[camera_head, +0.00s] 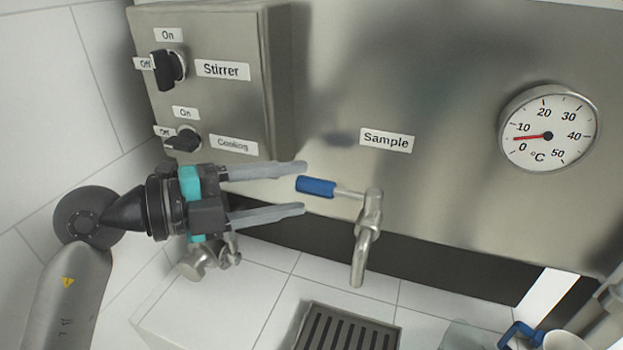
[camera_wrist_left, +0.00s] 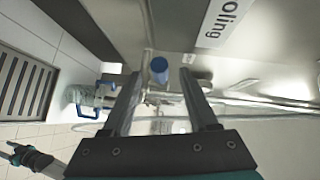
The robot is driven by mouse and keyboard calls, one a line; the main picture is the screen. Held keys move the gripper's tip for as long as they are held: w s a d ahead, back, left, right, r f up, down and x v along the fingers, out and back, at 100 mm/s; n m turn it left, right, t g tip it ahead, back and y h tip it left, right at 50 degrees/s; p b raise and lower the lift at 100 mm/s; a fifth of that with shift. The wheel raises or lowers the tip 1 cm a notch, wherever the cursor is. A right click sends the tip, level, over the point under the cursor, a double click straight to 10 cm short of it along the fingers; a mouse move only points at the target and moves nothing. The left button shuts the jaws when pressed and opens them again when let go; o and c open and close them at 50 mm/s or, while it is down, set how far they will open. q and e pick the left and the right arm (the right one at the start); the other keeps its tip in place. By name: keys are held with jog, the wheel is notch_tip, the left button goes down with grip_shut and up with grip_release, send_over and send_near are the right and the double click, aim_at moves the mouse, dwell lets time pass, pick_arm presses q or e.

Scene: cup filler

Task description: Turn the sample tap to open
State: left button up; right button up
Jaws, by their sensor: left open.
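The sample tap (camera_head: 369,215) is on the steel front below the "Sample" label, its spout pointing down. Its blue lever handle (camera_head: 316,187) points left, roughly level. My left gripper (camera_head: 305,187) is open, its fingers pointing right, one above and one below the line of the handle's end. No finger visibly touches it. In the left wrist view the blue handle's end (camera_wrist_left: 159,70) shows between the tips of the open left gripper (camera_wrist_left: 160,76). What looks like my right gripper (camera_wrist_left: 32,158) is at the lower left there, too small to read its jaws.
A drain grate (camera_head: 350,329) lies below the spout. The control box (camera_head: 270,80) with two knobs is at upper left. A thermometer (camera_head: 548,135) is at the right.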

aim_at(300, 188)
pick_arm(q)
jog(key=shift+x, duration=2)
jog(key=shift+a, duration=0.1)
jog(key=shift+c, duration=0.3)
grip_shut()
